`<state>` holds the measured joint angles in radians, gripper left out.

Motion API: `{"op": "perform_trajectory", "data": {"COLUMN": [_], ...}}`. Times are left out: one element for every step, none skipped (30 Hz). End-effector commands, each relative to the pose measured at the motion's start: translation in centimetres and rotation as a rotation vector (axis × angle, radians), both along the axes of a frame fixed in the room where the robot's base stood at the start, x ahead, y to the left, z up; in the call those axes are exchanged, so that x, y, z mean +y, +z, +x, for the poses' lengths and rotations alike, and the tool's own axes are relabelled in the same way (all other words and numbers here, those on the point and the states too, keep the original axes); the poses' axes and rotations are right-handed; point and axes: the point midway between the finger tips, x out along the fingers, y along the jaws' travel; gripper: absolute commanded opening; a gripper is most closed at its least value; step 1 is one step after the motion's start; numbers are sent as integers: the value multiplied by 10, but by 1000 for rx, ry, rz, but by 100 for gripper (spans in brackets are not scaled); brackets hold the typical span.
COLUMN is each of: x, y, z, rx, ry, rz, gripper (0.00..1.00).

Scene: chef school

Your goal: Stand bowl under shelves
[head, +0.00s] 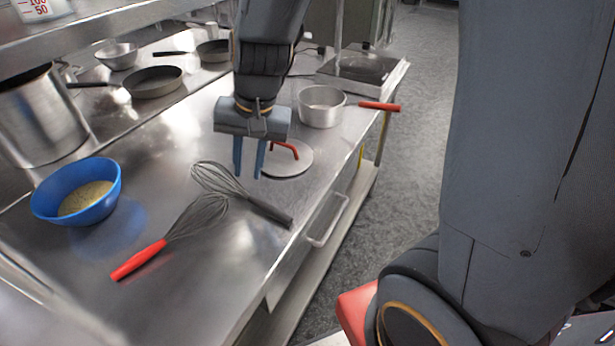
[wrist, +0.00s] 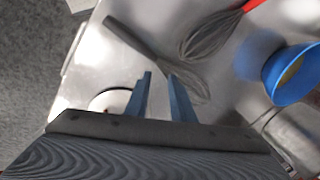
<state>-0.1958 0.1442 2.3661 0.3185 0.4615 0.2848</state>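A blue bowl (head: 78,190) with a grainy beige content stands upright on the steel counter at the left in the head view. It also shows at the right edge of the wrist view (wrist: 288,76), partly cut off. The shelf (head: 95,22) runs above the back of the counter at the upper left. My gripper (head: 249,172) is open and empty above the counter, to the right of the bowl and well apart from it. Its two blue fingers show spread in the wrist view (wrist: 160,84).
A lid (head: 292,163) and a red-handled saucepan (head: 321,108) are near the gripper. A large pot (head: 38,118), pans (head: 152,82) and a metal bowl (head: 117,56) stand at the back.

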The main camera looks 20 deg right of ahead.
Motion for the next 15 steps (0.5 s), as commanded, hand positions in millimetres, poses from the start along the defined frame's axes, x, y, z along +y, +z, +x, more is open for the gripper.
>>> {"op": "perform_trajectory", "data": {"x": [-36,-52,-71,-83,-93,-103,-109,-111,-115,-116,-118,-118,-118,-118,-118], "y": [-3,-5,-8,-10,-11,-13,-14,-14,-15,-15,-16,-16,-16,-16,-16], "z": [-17,-26,-37,-45,-52,-60,-64,-68,-71,-73,-74,-74,-74,-74,-74], "rx": [-7,-10,-11,-11,-11,-10,-8,-7,-5,-5,-4,-3,-4,-4,-4], "ry": [66,111,167,204,236,274,295,314,330,339,345,349,350,350,349], "rz": [-56,-87,-123,-146,-165,-186,-198,-208,-216,-220,-224,-225,-225,-224,-224], "gripper": [22,22,22,22,22,22,22,22,22,22,22,22,22,22,22]}}
